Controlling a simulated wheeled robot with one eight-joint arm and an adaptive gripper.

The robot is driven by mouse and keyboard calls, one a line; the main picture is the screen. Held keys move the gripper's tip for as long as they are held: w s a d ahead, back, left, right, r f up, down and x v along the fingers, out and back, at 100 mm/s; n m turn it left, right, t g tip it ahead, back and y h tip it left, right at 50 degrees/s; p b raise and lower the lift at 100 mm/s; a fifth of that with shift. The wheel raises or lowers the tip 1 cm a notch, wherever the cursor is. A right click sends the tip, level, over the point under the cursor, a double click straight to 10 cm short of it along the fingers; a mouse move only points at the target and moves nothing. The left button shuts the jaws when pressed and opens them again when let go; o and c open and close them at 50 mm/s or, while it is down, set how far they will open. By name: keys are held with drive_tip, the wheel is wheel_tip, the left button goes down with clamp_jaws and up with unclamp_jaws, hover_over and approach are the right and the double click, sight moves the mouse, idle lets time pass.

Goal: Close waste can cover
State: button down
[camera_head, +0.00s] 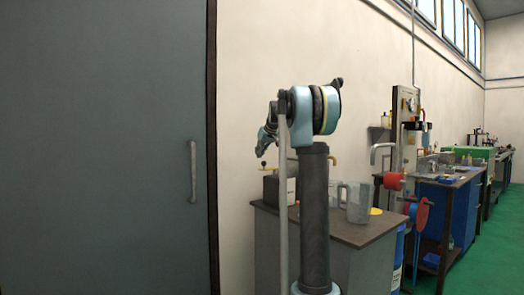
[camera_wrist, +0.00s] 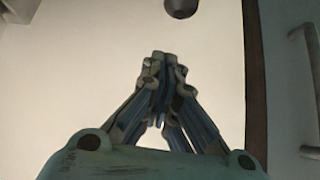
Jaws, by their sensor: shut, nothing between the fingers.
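I cannot clearly make out a waste can or its cover in either view. A blue drum (camera_head: 398,262) stands partly hidden behind the workbench's right side in the head view; I cannot tell whether it is the can. My gripper (camera_wrist: 163,66) is shut and empty in the wrist view, its fingertips together in front of a pale wall. In the head view my gripper (camera_head: 265,143) hangs small and partly hidden at the left end of my arm, above the bench's back left corner.
A grey workbench (camera_head: 355,232) stands close by my arm, with a metal jug (camera_head: 357,203) and a dark box (camera_head: 272,190) on it. A grey door (camera_head: 100,150) with a handle (camera_head: 193,172) fills the left. Green floor (camera_head: 500,240) is clear at the far right.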

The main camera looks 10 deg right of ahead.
drive_tip(key=shift+s+d+f, duration=0.25)
drive_tip(key=shift+s+f, duration=0.3)
drive_tip(key=shift+f, duration=0.05)
drive_tip(key=shift+s+d+f, duration=0.25)
drive_tip(key=shift+s+f, duration=0.25)
drive_tip(key=shift+f, duration=0.1)
drive_tip(key=shift+s+a, duration=0.1)
drive_tip(key=shift+a, duration=0.15)
